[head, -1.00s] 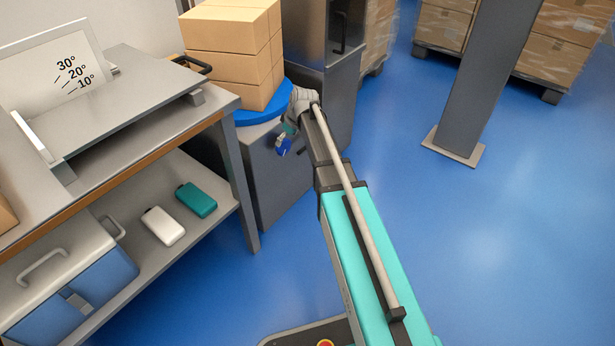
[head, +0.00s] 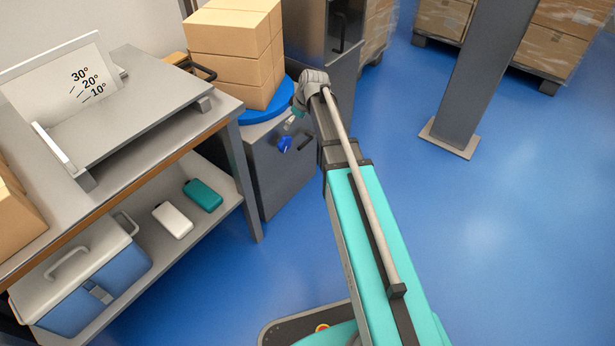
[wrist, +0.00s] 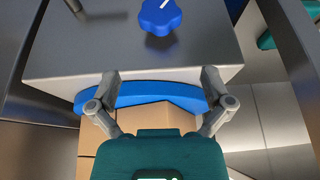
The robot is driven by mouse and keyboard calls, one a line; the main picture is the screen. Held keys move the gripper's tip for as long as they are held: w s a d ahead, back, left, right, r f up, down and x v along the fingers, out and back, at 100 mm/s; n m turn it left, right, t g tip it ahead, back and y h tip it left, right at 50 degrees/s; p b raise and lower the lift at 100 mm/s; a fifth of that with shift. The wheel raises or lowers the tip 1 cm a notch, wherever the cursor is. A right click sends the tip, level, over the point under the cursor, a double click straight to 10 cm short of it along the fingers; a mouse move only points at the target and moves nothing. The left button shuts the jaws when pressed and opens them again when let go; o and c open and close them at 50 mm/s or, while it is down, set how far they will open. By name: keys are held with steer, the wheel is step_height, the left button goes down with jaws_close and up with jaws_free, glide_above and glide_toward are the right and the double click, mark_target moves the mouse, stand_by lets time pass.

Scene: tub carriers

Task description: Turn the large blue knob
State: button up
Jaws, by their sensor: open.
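The large blue knob (head: 285,144) is on the front of the grey cabinet (head: 282,182), below a round blue platform. In the wrist view the knob (wrist: 160,14) is at the top edge, partly cut off, with a white mark on its face. My gripper (wrist: 160,76) is open and empty, its two fingers spread wide apart. The knob lies beyond the fingertips in the wrist view, apart from them. In the head view my gripper (head: 294,116) is small and partly hidden by my arm, just above the knob.
Cardboard boxes (head: 235,50) are stacked on the blue platform (head: 262,114). A dark handle (head: 306,141) is right of the knob. The workbench (head: 150,140) stands left of the cabinet. A grey post (head: 474,85) stands right; blue floor between is clear.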

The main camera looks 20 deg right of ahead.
steer(key=s+a+m+g+h, duration=0.1)
steer(key=s+m, duration=0.1)
steer(key=s, duration=0.6)
steer(key=s+a+f+m+g+h, duration=0.1)
steer(key=s+m, duration=0.1)
steer(key=s, duration=0.6)
steer(key=s+f+m+g+h+b, duration=0.1)
steer(key=s+m, duration=0.2)
steer(key=s, duration=0.5)
steer(key=shift+s+a+g, duration=0.3)
steer(key=shift+s+a, duration=0.05)
steer(key=shift+a, duration=0.05)
steer(key=shift+w, duration=0.1)
steer(key=n+t+y, duration=0.2)
steer(key=n+y, duration=0.3)
steer(key=n, duration=0.1)
glide_toward(288, 138)
steer(key=r, duration=0.1)
steer(key=shift+d, duration=0.25)
steer(key=b+x, duration=1.2)
steer(key=x, duration=0.1)
steer(key=shift+a+f+b, duration=0.15)
steer(key=shift+f+b, duration=0.15)
